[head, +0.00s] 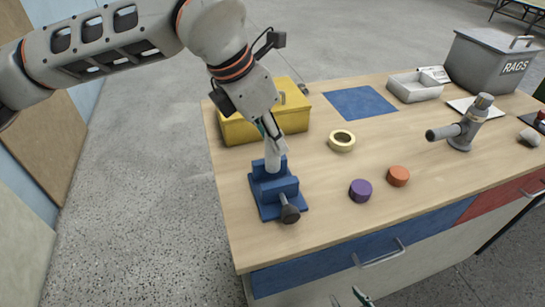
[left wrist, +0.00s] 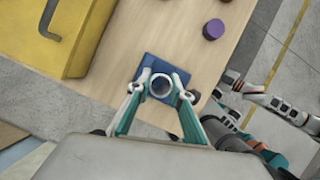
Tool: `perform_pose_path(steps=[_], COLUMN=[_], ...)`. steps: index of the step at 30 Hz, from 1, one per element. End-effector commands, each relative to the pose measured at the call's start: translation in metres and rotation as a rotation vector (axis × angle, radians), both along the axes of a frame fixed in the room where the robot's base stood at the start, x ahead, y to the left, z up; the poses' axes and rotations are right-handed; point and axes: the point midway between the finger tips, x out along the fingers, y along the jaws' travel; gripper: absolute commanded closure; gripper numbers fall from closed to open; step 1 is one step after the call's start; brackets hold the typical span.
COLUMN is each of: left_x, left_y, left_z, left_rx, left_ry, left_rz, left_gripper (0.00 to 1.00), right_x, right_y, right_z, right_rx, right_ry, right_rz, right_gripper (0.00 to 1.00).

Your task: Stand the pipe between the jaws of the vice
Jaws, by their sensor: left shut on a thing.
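The blue vice (head: 281,208) stands on the near left of the bench, its dark screw handle (head: 290,214) facing front. A pale grey pipe (head: 273,160) stands upright at the vice, its lower end seemingly between the two jaws; whether it touches the base is hidden. My left gripper (head: 268,135) is shut on the upper part of the pipe. In the left wrist view the pipe's round open end (left wrist: 161,85) shows between the fingers, over the blue vice (left wrist: 150,64). My right gripper (head: 350,298) shows only its fingertips, apart, at the bottom edge, below the bench front.
A yellow box (head: 240,130) stands behind the vice. A tape roll (head: 342,141), a purple cap (head: 360,190) and an orange cap (head: 398,176) lie to the right. Further right are a grey pipe fitting (head: 466,130), a white tray (head: 414,88) and a rags bin (head: 490,65).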

Motion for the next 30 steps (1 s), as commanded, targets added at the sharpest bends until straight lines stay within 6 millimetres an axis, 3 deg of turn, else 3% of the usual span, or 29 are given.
perform_pose_path(steps=[8,15,26,27,29,30], left_x=[0.000,0.000,0.000,0.000,0.000,0.000], left_y=[0.000,0.000,0.000,0.000,0.000,0.000], left_z=[-0.019,-0.052,-0.056,-0.057,-0.056,-0.056], left_rx=[-0.001,-0.001,0.000,0.000,0.000,0.000], left_ry=[-0.001,0.001,-0.001,-0.001,-0.001,-0.001], left_rz=[0.000,0.000,0.000,0.000,0.000,0.000], left_gripper=[1.00,1.00,1.00,0.77,0.62,0.62], right_x=[0.000,0.000,-0.001,-0.001,-0.001,-0.001], right_y=[-0.001,-0.001,-0.002,-0.002,-0.002,-0.002], right_z=[-0.001,-0.002,-0.004,-0.004,-0.003,-0.003], right_rx=[-0.002,-0.003,-0.004,-0.004,-0.004,-0.004], right_ry=[0.000,0.001,0.003,0.002,0.002,0.002], right_rz=[-0.001,-0.001,-0.001,0.000,0.000,0.000], right_gripper=[0.60,0.60,0.60,0.60,0.60,0.60])
